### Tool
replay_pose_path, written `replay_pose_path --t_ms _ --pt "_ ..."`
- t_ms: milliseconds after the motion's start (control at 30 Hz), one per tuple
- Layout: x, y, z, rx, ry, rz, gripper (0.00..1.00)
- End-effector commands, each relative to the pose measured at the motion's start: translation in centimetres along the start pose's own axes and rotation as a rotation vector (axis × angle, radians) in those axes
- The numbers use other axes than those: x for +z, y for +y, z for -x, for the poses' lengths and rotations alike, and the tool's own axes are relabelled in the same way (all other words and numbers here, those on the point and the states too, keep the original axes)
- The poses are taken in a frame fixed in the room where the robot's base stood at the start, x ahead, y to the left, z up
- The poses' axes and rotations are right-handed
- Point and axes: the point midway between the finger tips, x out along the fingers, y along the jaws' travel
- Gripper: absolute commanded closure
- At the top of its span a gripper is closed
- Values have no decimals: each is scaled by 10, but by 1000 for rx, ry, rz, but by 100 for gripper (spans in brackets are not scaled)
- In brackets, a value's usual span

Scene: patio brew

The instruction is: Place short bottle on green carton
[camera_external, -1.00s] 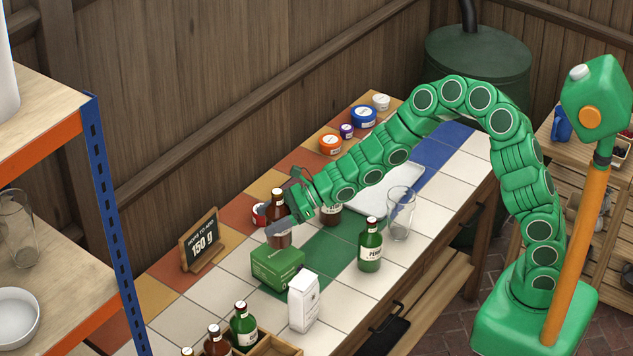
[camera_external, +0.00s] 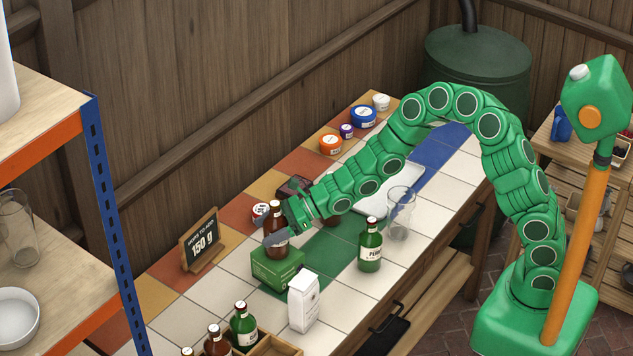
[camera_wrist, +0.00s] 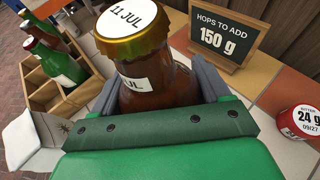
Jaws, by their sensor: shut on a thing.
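The short bottle (camera_external: 277,218) is brown with a light cap in the external view. In the wrist view the bottle (camera_wrist: 160,80) shows a gold cap with a white top marked 11 JUL. My gripper (camera_external: 268,230) is shut around its body and holds it upright. The green carton (camera_external: 277,270) lies on the tiled counter directly under the bottle. The bottle's base is at the carton's top; fingers hide part of it, so I cannot tell whether they touch. The carton does not show clearly in the wrist view.
A white packet (camera_external: 303,300) stands in front of the carton. A sign (camera_external: 201,240) reading 150 g and a red tub (camera_external: 261,210) stand behind. A green bottle (camera_external: 370,245) and a glass (camera_external: 399,213) are to the right. A wooden crate (camera_external: 275,346) holds bottles.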

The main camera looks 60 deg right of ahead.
Motion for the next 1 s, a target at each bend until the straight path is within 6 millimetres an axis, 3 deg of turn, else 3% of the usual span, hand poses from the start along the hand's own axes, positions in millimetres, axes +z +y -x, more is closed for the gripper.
replay_pose_path --t_ms 67,100,200,567,1000 --pt "-1 0 -1 0 -1 0 80" --pt "-1 0 0 0 -1 0 18" --pt "-1 0 0 0 -1 0 3" --pt "2 0 2 0 0 0 0" --pt "2 -1 59 -1 -1 -3 0"
